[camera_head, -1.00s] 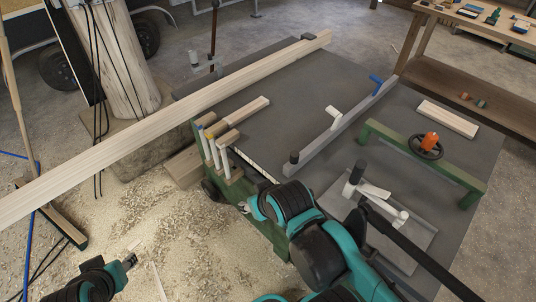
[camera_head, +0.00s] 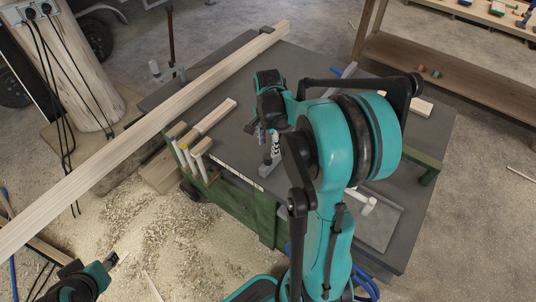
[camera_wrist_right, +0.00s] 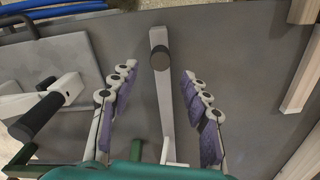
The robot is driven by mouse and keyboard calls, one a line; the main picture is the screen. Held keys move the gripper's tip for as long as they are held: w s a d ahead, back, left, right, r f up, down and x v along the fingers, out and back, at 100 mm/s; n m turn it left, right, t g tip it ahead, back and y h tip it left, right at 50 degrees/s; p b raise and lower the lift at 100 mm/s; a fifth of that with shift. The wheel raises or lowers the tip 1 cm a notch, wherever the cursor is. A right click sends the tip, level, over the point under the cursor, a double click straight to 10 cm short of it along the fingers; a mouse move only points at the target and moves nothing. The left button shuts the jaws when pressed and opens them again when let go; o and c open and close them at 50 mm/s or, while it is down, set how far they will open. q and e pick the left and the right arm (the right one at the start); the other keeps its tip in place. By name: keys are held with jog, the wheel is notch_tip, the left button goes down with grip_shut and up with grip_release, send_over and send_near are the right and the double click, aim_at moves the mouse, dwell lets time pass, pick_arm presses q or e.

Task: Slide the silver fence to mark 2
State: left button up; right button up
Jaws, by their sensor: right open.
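The silver fence is a grey bar lying across the dark table (camera_head: 222,118). In the head view my right arm hides most of it; its near end (camera_head: 268,168) shows below the gripper. My right gripper (camera_wrist_right: 160,78) is open, one finger on each side of the bar, with visible gaps. It shows in the head view (camera_head: 269,138) above the near end. A pale strip (camera_head: 236,174) lines the table's front edge; no numbers are readable. My left gripper (camera_head: 111,261) hangs low left.
A long plank (camera_head: 150,125) lies across the table's left side. Several upright push sticks (camera_head: 190,155) stand at the front edge. A black-handled lever (camera_wrist_right: 36,116) stands left of the fence in the wrist view. A green frame (camera_head: 430,165) stands at right.

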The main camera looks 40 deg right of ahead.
aim_at(268, 156)
notch_tip(268, 156, down, 7)
jog(key=shift+f+b, duration=0.1)
jog(key=shift+b, duration=1.15)
